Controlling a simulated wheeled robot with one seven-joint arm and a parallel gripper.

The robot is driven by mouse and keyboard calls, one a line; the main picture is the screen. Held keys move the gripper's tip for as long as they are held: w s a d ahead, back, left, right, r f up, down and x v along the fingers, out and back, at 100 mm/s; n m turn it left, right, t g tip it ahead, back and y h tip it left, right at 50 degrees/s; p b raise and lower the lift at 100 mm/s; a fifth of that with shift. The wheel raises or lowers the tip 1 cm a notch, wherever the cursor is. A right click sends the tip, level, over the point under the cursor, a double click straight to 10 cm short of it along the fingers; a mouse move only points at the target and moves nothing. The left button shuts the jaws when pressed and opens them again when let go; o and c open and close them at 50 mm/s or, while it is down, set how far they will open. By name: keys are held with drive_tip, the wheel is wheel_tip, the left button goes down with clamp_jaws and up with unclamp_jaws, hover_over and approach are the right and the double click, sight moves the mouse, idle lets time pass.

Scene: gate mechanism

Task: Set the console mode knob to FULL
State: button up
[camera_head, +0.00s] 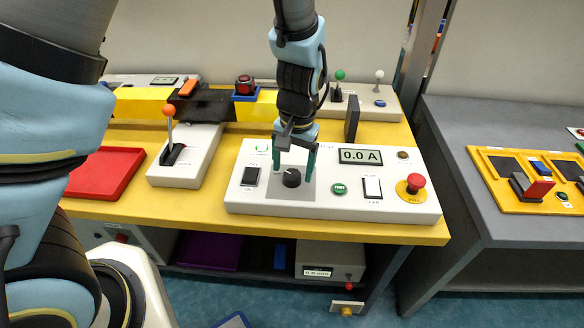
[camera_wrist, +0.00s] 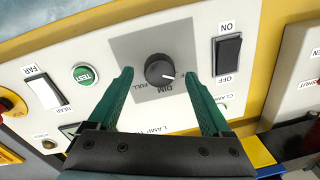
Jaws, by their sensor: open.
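The mode knob (camera_head: 292,178) is a round black dial on a grey square of the white console (camera_head: 400,207). In the wrist view the knob (camera_wrist: 160,71) has a short white pointer mark aimed toward the picture's right. Small DIM and FULL labels are printed beside it, FULL further left. My gripper (camera_head: 294,170) points down over the knob with its green fingers apart. In the wrist view my gripper (camera_wrist: 160,77) has one finger on each side of the knob, with gaps visible. I cannot tell how far down the fingertips reach.
A black rocker switch (camera_head: 250,176) is close left of the knob. A green TEST button (camera_head: 339,188), white rocker (camera_head: 373,187) and red emergency button (camera_head: 415,181) are to the right. The display (camera_head: 360,156) reads 0.0 A. An orange-topped lever (camera_head: 169,112) stands further left.

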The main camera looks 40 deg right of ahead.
drive_tip(key=shift+f, duration=0.85)
clamp_jaws()
